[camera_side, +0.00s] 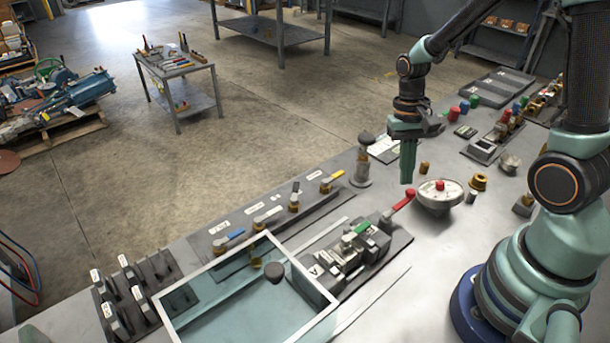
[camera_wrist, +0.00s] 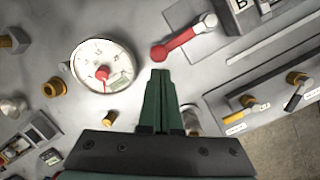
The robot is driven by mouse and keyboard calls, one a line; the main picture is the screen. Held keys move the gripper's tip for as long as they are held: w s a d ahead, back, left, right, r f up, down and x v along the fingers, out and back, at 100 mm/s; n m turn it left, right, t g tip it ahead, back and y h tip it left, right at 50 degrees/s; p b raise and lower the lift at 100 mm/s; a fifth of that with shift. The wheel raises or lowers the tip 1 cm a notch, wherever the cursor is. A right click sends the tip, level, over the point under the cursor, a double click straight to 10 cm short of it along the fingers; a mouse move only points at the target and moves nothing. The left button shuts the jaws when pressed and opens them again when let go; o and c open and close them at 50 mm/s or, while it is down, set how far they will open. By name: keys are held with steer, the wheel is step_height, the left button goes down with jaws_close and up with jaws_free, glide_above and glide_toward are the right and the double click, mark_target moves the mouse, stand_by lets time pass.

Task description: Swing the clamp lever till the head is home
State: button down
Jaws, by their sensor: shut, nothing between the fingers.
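A red-handled lever (camera_side: 403,200) lies at the right end of a dark fixture block (camera_side: 395,245), its red handle pointing away from the block. In the wrist view the red lever (camera_wrist: 180,44) runs from a red knob end up to a pale pivot at the block's edge. A clamp head is not clearly made out in either view. My gripper (camera_side: 407,182) is shut and empty, pointing down above the bench, just beyond the lever. In the wrist view my green fingertips (camera_wrist: 160,74) are together, close to the red knob end and apart from it in the picture.
A round white dial with a red centre (camera_side: 440,190) stands right of the lever. A post with a dark knob (camera_side: 363,165) stands to the left. A glass-topped frame (camera_side: 250,300) and a valve panel (camera_side: 265,215) fill the front left.

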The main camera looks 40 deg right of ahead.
steer(key=w+d+r, duration=0.2)
steer(key=r, duration=0.3)
steer(key=w+d+r, duration=0.2)
steer(key=r, duration=0.4)
steer(key=s+a+r+n+t, duration=0.2)
steer(key=a+n+t, duration=0.1)
steer(key=a+t, duration=0.1)
steer(key=s+a+r+n+t, duration=0.2)
steer(key=a+r+n+t, duration=0.1)
steer(key=a, duration=0.4)
steer(key=shift+s+a+r+n+t+h, duration=0.15)
steer(key=shift+a+r+n+t+h, duration=0.15)
steer(key=shift+n+t, duration=0.35)
